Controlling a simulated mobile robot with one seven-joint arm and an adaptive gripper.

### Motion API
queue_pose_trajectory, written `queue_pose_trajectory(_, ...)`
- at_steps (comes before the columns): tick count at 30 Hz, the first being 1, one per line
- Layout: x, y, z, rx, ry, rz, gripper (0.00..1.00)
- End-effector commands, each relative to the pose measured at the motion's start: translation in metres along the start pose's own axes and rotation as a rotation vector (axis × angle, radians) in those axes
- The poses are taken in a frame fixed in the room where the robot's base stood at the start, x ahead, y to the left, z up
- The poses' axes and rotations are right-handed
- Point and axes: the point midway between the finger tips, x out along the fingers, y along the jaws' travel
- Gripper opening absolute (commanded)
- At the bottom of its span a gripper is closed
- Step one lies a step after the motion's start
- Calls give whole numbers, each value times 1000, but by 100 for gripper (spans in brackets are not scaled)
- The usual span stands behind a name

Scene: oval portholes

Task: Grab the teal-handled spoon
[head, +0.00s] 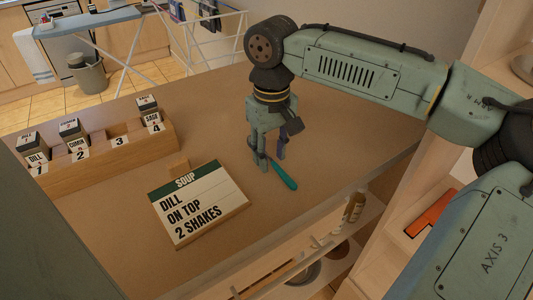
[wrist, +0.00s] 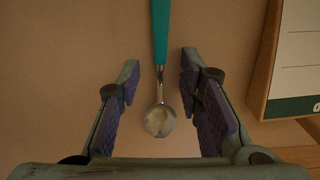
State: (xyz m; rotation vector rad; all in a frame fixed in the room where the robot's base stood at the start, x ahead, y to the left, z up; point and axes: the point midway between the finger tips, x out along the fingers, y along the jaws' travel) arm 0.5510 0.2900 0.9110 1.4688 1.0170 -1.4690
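The spoon has a teal handle (head: 284,175) and a metal bowl (wrist: 159,121). It lies on the brown countertop (head: 330,155). In the wrist view its teal handle (wrist: 160,30) runs to the top edge, and the bowl lies nearer my gripper's palm. My gripper (head: 273,162) points down over the spoon. In the wrist view my gripper (wrist: 160,73) is open, with one finger on each side of the spoon and a gap on both sides. The spoon's bowl end is hidden behind the gripper in the head view.
A recipe card (head: 200,202) on a wooden stand is left of the spoon; its edge (wrist: 298,60) shows at right in the wrist view. A wooden rack (head: 100,165) with several numbered shakers stands farther left. Open shelves (head: 330,250) lie below the counter's front edge.

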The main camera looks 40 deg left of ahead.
Motion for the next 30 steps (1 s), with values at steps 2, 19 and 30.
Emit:
queue_pose_trajectory(2, 0, 0, 0, 0, 0, 0, 32)
queue_pose_trajectory(19, 0, 0, 0, 0, 0, 0, 0)
queue_pose_trajectory(30, -1, 0, 0, 0, 1, 0, 0)
